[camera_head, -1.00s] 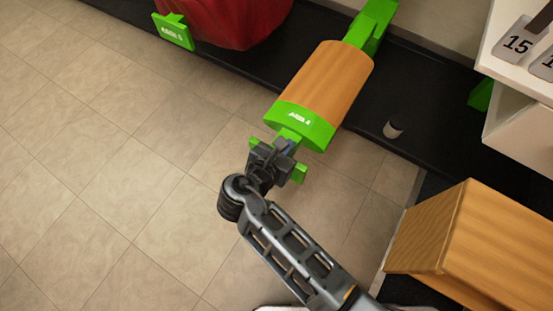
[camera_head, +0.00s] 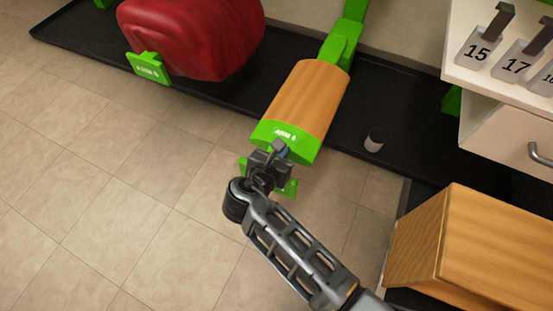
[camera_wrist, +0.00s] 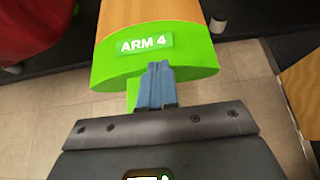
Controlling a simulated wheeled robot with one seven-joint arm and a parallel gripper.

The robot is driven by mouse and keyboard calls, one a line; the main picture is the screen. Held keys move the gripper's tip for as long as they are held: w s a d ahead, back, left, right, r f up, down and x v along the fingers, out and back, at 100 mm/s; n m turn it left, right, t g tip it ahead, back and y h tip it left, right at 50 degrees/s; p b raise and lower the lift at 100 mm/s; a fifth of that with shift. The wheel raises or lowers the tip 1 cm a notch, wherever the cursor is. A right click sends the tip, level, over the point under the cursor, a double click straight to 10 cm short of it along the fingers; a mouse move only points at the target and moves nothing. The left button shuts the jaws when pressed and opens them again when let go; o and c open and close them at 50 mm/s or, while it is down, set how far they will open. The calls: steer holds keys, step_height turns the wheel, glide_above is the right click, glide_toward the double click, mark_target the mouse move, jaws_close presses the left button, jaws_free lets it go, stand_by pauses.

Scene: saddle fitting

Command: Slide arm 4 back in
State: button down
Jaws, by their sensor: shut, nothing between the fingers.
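Arm 4 (camera_head: 305,95) has a wood-coloured body with a green end cap, labelled ARM 4, facing me; the label (camera_wrist: 146,45) is readable in the wrist view. It reaches out over the black tray from a green support (camera_head: 340,42) behind. A green crosspiece (camera_head: 290,188) shows partly below and behind my gripper. My gripper (camera_head: 277,152) is shut and empty at the front of the end cap. In the wrist view its fingertips (camera_wrist: 157,70) overlap the cap's lower edge, just under the label. I cannot tell whether they touch; they hide part of the cap.
A red draped item (camera_head: 190,38) with a green ARM 5 plate (camera_head: 149,68) stands left on the black tray (camera_head: 90,50). A white cabinet (camera_head: 510,140) with numbered tags and a wooden box (camera_head: 480,245) are at right. Left floor is clear.

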mark_target(315, 94)
steer(key=w+d, duration=0.3)
steer(key=w, duration=0.3)
steer(key=w+d, duration=0.4)
steer(key=w, duration=0.2)
steer(key=w+d+b, duration=0.1)
steer(key=w+d, duration=0.2)
steer(key=w, duration=0.2)
steer(key=shift+w+d+f, duration=0.1)
steer(key=shift+w+d, duration=0.05)
steer(key=shift+w, duration=0.25)
steer(key=shift+w+d, duration=0.25)
steer(key=shift+w, duration=0.15)
steer(key=shift+r, duration=0.2)
